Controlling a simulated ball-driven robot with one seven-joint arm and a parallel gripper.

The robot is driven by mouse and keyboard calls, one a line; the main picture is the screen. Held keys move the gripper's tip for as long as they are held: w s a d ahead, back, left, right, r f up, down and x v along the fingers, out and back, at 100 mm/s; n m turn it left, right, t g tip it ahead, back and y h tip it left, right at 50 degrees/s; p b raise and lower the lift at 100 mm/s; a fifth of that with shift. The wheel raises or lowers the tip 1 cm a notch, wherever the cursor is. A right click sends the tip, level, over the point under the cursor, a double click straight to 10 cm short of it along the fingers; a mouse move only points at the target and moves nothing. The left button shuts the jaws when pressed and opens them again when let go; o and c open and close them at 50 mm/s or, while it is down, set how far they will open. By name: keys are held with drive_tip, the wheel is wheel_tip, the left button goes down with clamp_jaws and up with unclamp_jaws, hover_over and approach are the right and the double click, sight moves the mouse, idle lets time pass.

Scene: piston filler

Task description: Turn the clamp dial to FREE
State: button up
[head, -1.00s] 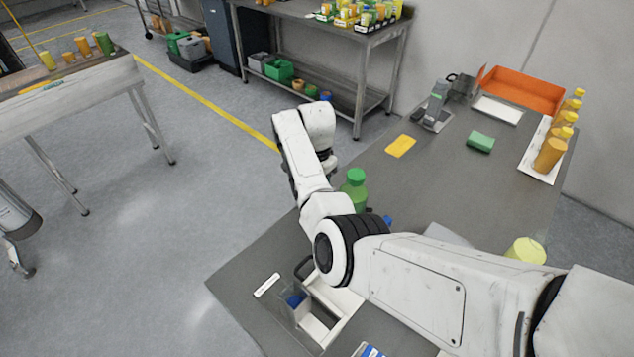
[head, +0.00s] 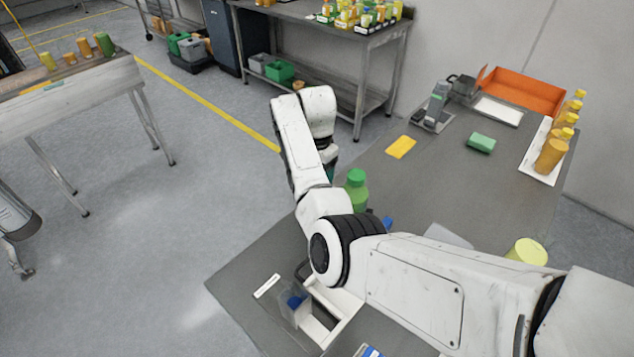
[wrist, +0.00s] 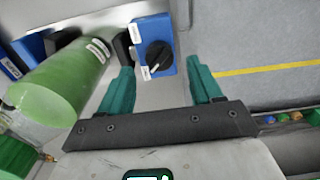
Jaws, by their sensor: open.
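The clamp dial (wrist: 158,56) is a round black knob with a pale pointer mark, set on a blue block (wrist: 150,35). White labels sit above and below it on the block; their words are too small to read. My gripper (wrist: 163,78) is open and empty in the wrist view. Its two green fingers point toward the block, with the dial ahead of and between them, nearer the left finger. In the head view my arm hides the dial, and the gripper is mostly behind the wrist.
Open floor lies to the right in the wrist view.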

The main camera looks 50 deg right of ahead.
wheel_tip(320, 180, up, 7)
drive_tip(key=b, duration=0.1)
idle(0.7)
